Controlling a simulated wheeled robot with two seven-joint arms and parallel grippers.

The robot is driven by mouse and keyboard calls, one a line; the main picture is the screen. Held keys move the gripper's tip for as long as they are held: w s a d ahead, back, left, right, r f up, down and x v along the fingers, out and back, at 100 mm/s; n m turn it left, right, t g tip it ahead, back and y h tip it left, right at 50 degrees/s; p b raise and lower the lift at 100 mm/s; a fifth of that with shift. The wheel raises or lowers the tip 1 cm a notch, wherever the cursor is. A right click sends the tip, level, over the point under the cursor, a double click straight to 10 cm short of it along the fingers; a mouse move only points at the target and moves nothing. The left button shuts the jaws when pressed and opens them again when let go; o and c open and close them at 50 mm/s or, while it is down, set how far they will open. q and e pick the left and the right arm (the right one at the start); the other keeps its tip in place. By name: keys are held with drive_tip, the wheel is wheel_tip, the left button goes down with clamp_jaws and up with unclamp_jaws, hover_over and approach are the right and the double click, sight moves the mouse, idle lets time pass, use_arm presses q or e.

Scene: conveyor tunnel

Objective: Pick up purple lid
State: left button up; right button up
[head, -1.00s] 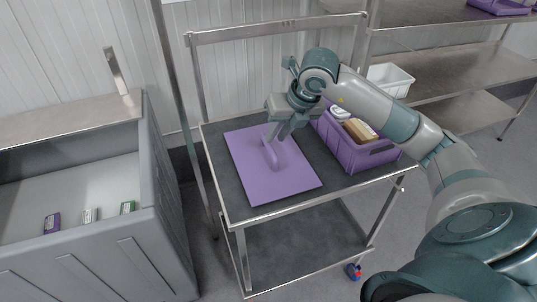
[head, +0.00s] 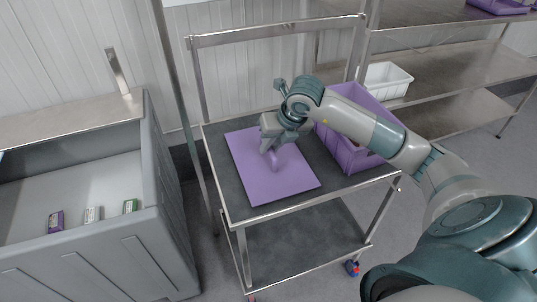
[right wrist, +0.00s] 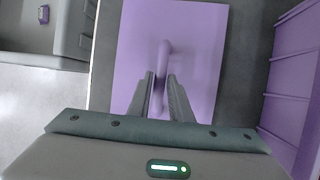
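The purple lid (head: 280,183) lies flat on the dark top of a metal cart, with a raised handle (head: 274,161) in its middle. My right gripper (head: 268,150) is over the lid at the handle. In the right wrist view the lid (right wrist: 205,55) shows its handle (right wrist: 164,62) running between the two fingers of my right gripper (right wrist: 162,80). The fingers are apart, with a small gap visible on each side of the handle. My left gripper is not in view.
A purple crate (head: 350,152) stands on the cart (head: 232,200) right of the lid, partly behind my arm. A grey bin (head: 160,225) with several small boxes is at the left. A shelf with a white tray (head: 388,80) is at the back right.

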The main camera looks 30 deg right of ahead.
drive_tip(key=shift+x, duration=0.9)
clamp_jaws()
drive_tip(key=shift+r, duration=0.2)
